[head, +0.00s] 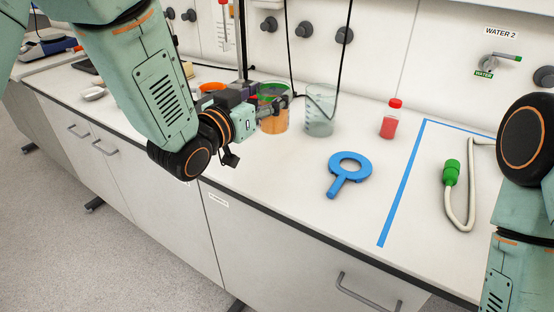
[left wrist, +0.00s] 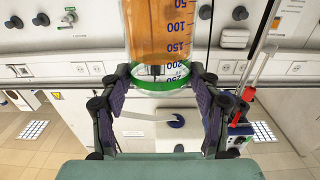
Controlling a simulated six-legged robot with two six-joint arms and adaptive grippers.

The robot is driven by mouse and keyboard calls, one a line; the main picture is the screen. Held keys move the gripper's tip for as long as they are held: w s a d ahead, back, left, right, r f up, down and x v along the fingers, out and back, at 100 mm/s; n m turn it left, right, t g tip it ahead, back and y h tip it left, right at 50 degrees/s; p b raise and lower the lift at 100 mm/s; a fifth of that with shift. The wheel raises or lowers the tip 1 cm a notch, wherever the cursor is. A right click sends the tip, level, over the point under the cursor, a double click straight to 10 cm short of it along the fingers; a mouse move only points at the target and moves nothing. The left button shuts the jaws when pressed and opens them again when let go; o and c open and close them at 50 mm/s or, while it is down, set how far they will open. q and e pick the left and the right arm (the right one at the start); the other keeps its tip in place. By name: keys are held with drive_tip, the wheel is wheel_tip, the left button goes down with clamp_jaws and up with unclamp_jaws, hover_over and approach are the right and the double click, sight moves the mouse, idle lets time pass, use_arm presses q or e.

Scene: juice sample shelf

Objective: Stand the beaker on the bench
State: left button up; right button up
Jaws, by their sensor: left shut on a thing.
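The beaker (head: 273,122) holds orange liquid and has a green band near its rim. It looks upright at the back of the white bench (head: 290,165); I cannot tell whether its base touches the bench. My left gripper (head: 283,103) is shut on the beaker's upper part. In the left wrist view the beaker (left wrist: 158,35) appears upside down, with its scale marks and green rim between the two fingers of my left gripper (left wrist: 155,76). My right gripper is not in view; only part of my right arm shows at the right edge.
A clear beaker (head: 320,120) stands close to the right of the held one. A red bottle (head: 390,122), a blue ring with a handle (head: 349,165) and a hose with a green nozzle (head: 452,173) are farther right. Blue tape (head: 402,190) marks the bench. Bare bench lies before the beakers.

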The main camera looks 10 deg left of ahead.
sight(264, 124)
use_arm(q)
drive_tip(key=shift+w+d+f, duration=0.2)
drive_tip(key=shift+f, duration=0.35)
drive_tip(key=shift+w+d+f, duration=0.2)
drive_tip(key=shift+f, duration=0.3)
drive_tip(key=f, duration=0.2)
drive_tip(key=f+b, duration=0.1)
drive_tip(key=shift+s+a+f, duration=0.2)
drive_tip(key=shift+a+f, duration=0.15)
drive_tip(key=shift+s+a+f, duration=0.1)
drive_tip(key=shift+f, duration=0.1)
drive_tip(key=shift+d+f, duration=0.25)
drive_tip(key=shift+f, duration=0.15)
wheel_tip(264, 124, down, 3)
drive_tip(key=shift+f+b, duration=0.1)
drive_tip(key=shift+b, duration=0.35)
drive_tip(key=shift+a, duration=0.15)
drive_tip(key=shift+d+f, duration=0.15)
drive_tip(key=shift+d, duration=0.1)
drive_tip(key=o, duration=1.1)
drive_tip(key=shift+c, duration=0.2)
drive_tip(key=o, duration=0.3)
drive_tip(key=shift+a, duration=0.2)
drive_tip(key=shift+o, duration=0.2)
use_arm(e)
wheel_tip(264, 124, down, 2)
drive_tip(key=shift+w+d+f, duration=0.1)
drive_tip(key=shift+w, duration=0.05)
use_arm(q)
drive_tip(key=shift+d, duration=0.15)
